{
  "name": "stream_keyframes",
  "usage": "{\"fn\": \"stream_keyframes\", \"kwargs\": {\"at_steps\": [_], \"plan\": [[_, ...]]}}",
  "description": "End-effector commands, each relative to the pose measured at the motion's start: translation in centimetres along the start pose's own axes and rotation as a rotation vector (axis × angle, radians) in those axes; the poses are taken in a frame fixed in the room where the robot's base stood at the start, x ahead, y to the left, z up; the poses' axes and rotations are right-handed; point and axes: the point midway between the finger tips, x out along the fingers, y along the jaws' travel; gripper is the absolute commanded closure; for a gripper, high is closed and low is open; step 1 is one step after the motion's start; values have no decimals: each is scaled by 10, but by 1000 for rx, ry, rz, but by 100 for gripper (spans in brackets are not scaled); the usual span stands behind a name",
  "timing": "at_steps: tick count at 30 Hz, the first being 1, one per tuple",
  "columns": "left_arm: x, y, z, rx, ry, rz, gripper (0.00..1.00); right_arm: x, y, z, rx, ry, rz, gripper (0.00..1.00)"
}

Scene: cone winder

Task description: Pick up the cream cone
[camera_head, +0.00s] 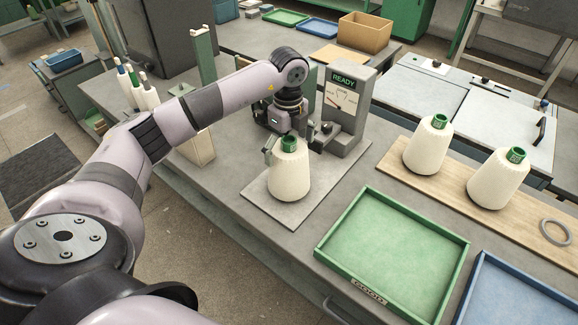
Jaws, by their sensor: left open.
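A cream cone (289,176) with a green top stands upright on a grey square plate (327,195) on the bench. My left gripper (287,143) is open at the green top of this cone, with one finger showing on its left side. Whether the fingers touch it I cannot tell. Two more cream cones with green tops, one nearer the middle (427,146) and one further right (497,179), stand upright on a wooden board. My right gripper is not in view.
A grey gauge unit (350,130) marked READY stands close behind the gripper. A green tray (395,254) lies empty in front, with a blue tray (520,292) beside it. The wooden board (460,202) also bears a grey ring (555,232). Several slim cones stand far left.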

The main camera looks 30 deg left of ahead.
Motion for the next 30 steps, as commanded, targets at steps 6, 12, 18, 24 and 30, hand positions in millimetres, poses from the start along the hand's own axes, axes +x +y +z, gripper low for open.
{"fn": "stream_keyframes", "kwargs": {"at_steps": [6, 12, 18, 24, 30], "plan": [[25, 0, -1, 1, 1, 1, 0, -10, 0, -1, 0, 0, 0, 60], [28, -1, -1, 2, 1, -1, 0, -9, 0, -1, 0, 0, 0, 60], [28, -1, -1, 2, 1, -1, 9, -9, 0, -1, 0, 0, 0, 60], [27, -1, -1, 1, 1, -1, 23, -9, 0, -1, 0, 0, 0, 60], [27, -1, -1, 1, 1, -1, 36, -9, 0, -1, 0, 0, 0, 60]]}}
